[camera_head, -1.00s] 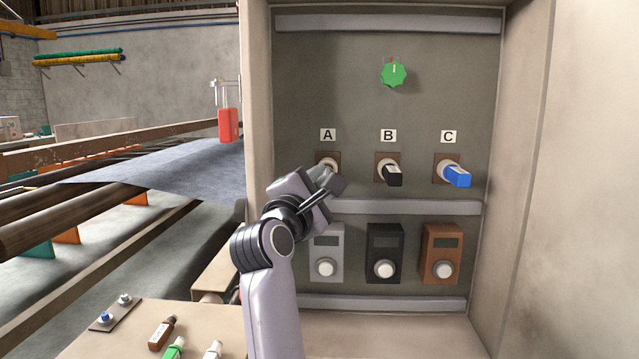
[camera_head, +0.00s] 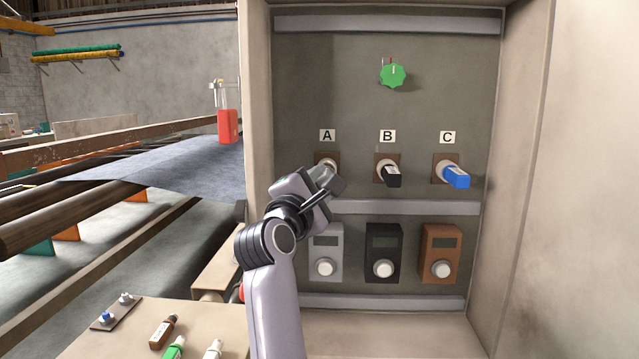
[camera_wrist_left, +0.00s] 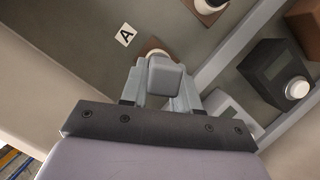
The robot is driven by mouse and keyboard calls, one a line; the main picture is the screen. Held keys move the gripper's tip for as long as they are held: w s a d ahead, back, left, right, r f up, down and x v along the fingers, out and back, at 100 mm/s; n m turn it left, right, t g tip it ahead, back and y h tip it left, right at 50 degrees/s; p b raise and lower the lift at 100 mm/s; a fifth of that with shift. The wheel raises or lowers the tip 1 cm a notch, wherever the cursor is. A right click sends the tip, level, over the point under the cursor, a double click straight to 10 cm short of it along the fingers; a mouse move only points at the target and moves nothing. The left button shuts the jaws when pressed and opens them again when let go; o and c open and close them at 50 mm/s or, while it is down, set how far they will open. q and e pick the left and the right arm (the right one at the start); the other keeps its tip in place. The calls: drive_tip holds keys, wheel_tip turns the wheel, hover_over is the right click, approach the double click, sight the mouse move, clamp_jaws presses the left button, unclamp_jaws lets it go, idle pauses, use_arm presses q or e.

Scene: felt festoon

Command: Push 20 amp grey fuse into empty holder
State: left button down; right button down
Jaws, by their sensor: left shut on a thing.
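The grey fuse (camera_wrist_left: 165,78) shows as a grey block between the fingers of my left gripper (camera_head: 326,181), which is shut on it. The gripper is right in front of holder A (camera_head: 320,158), under the label A. In the left wrist view the brown plate of holder A (camera_wrist_left: 153,46) lies just behind the fuse. The gripper hides the lower part of the holder, and I cannot tell how deep the fuse sits. Holder B (camera_head: 381,161) carries a black fuse (camera_head: 392,178). Holder C (camera_head: 440,162) carries a blue fuse (camera_head: 456,177). My right gripper is not in view.
A rail (camera_head: 420,208) runs below the holders. Under it are a grey box (camera_head: 325,245), a black box (camera_head: 383,245) and a brown box (camera_head: 440,243) with white knobs. A green knob (camera_head: 392,75) sits above. Brown (camera_head: 163,333) and green (camera_head: 174,348) pieces lie on a table.

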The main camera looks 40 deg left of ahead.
use_arm(q)
drive_tip(key=shift+w+a+p, duration=0.2)
drive_tip(key=shift+w+a, duration=0.2)
drive_tip(key=shift+w, duration=0.2)
drive_tip(key=shift+w+a+p, duration=0.2)
drive_tip(key=shift+w+a, duration=0.2)
drive_tip(key=shift+w, duration=0.2)
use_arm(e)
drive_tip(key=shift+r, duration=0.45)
use_arm(q)
drive_tip(key=c, duration=0.8)
unclamp_jaws()
drive_tip(key=shift+o, duration=0.2)
